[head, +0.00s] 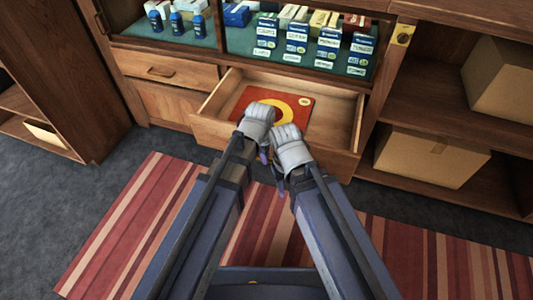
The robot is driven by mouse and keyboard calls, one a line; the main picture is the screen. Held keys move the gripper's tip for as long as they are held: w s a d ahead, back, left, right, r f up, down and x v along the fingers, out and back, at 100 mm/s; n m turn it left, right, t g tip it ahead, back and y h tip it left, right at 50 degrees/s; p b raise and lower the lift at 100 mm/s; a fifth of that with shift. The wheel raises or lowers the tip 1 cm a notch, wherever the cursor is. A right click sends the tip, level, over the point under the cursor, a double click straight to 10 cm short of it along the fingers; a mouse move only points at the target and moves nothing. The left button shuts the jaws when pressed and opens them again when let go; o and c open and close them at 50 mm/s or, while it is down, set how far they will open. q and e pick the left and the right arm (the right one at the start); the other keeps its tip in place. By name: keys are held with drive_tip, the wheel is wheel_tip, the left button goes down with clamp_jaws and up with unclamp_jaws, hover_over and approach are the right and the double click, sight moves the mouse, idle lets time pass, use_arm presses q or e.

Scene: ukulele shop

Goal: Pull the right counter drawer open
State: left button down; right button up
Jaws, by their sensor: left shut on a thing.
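The right counter drawer (334,158) is pulled out, and its wooden inside shows from above. A flat red piece with a yellow ring (300,101) lies in it. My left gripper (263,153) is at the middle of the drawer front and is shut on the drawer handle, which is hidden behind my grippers. My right gripper (279,182) is close beside it on the right, just in front of the drawer front. Its fingers are mostly hidden under its own body, so I cannot tell whether it is open or shut.
The left drawer (167,70) is closed. Above is a glass-fronted display (280,47) with small boxes and blue bottles. Shelves with cardboard boxes (428,158) stand on the right. A striped rug (130,220) covers the floor in front.

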use_arm(q)
drive_tip(key=c, duration=0.9)
unclamp_jaws()
drive_tip(key=shift+r, duration=0.15)
use_arm(e)
drive_tip(key=shift+r, duration=0.15)
